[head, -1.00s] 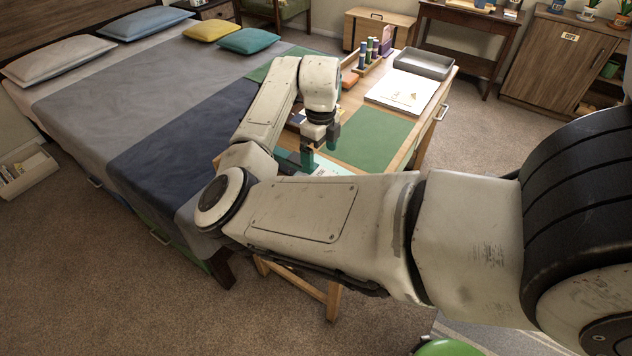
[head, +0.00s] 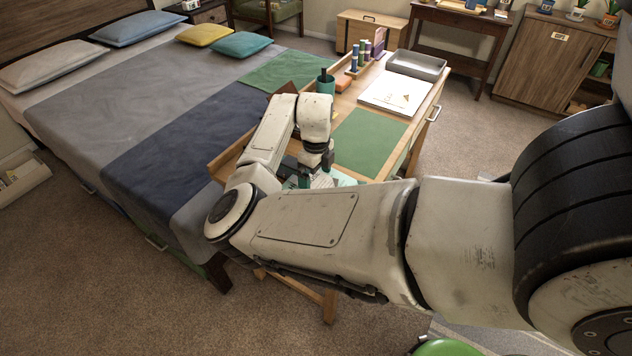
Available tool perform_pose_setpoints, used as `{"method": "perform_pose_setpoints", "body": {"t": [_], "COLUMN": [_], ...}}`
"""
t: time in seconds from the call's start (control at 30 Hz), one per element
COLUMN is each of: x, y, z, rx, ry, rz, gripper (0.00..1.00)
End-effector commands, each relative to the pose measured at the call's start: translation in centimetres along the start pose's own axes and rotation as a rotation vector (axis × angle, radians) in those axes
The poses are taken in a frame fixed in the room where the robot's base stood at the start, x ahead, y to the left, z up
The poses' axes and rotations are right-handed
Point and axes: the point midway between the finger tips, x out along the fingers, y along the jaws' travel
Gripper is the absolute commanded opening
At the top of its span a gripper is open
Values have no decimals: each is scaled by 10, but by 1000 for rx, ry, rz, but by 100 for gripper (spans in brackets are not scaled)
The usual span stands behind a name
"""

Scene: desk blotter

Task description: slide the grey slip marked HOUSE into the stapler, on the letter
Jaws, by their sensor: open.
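My gripper (head: 314,172) is open, low over the near left part of the desk, left of the green blotter (head: 367,141). My forearm covers much of that area. A pale sheet (head: 343,178) shows just past the forearm, beside the fingers; whether it is the letter I cannot tell. A small teal shape (head: 303,181) is at the fingers, too small to tell as finger or stapler. I cannot make out the grey slip marked HOUSE.
White paper with a small yellow mark (head: 397,94) lies beyond the blotter, before a grey tray (head: 416,64). The bed (head: 170,140) adjoins the desk's left.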

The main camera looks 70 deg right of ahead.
Motion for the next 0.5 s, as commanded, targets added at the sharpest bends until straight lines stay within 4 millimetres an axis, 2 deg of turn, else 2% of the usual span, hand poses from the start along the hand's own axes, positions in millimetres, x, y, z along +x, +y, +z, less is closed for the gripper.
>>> {"method": "perform_pose_setpoints", "body": {"t": [0.07,0.37,0.5], "x": [3,4,5], "y": [0,1,1], "z": [-1,-2,-2], "rx": [0,0,0], "ry": [2,3,3], "rz": [3,5,5], "gripper": [100,71,69]}}
